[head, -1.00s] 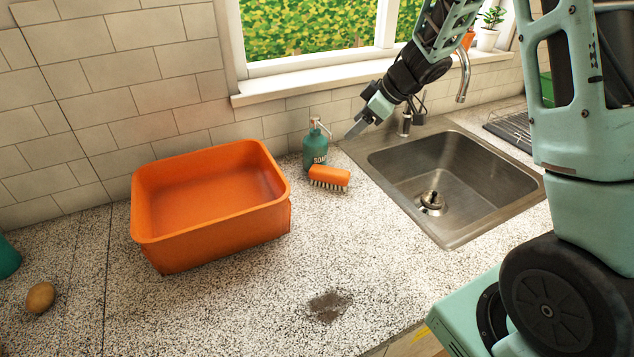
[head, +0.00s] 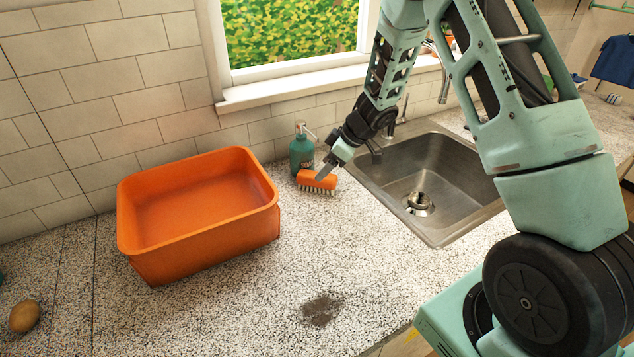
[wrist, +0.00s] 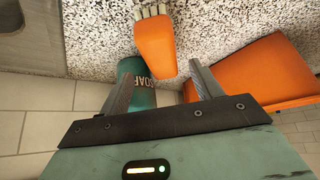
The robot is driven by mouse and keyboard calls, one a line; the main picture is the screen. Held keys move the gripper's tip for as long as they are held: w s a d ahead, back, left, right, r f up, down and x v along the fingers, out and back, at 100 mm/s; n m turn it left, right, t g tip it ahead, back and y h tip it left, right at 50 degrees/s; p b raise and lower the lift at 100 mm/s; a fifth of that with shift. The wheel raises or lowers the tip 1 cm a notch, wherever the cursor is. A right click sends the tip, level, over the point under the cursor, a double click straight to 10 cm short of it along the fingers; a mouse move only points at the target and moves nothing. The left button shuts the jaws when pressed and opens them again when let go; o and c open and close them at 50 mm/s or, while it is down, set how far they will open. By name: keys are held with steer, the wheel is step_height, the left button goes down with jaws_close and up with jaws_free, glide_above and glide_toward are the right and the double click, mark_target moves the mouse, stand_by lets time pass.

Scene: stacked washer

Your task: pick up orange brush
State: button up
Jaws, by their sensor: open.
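The orange brush (head: 312,181) lies on the speckled counter in front of the soap bottle, its pale bristles facing down. In the wrist view the brush (wrist: 154,47) shows its orange back, with bristles at the top edge. My gripper (head: 322,173) is at the brush's right end, overlapping it in the head view. In the wrist view my gripper (wrist: 161,62) is open, one finger on each side of the near end of the brush. Nothing is held. Whether the fingers touch the brush cannot be told.
The teal soap bottle (head: 302,152) stands right behind the brush and shows close to a finger in the wrist view (wrist: 140,98). An orange tub (head: 200,246) stands to the left, the steel sink (head: 440,165) to the right.

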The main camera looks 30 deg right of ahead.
steer(key=x, duration=0.5)
steer(key=shift+s+a+f, duration=0.1)
steer(key=shift+f, duration=0.05)
steer(key=c, duration=1.2)
steer(key=shift+s+d+r, duration=0.25)
steer(key=shift+d+r, duration=0.1)
steer(key=shift+r, duration=0.1)
steer(key=s+d+r, duration=0.2)
steer(key=s+d, duration=0.1)
steer(key=s+d+r, duration=0.2)
steer(key=s+d, duration=0.1)
steer(key=s+d+r+b, duration=0.1)
steer(key=s+d+r, duration=0.2)
steer(key=shift+s+d+r, duration=0.1)
steer(key=shift+s, duration=0.15)
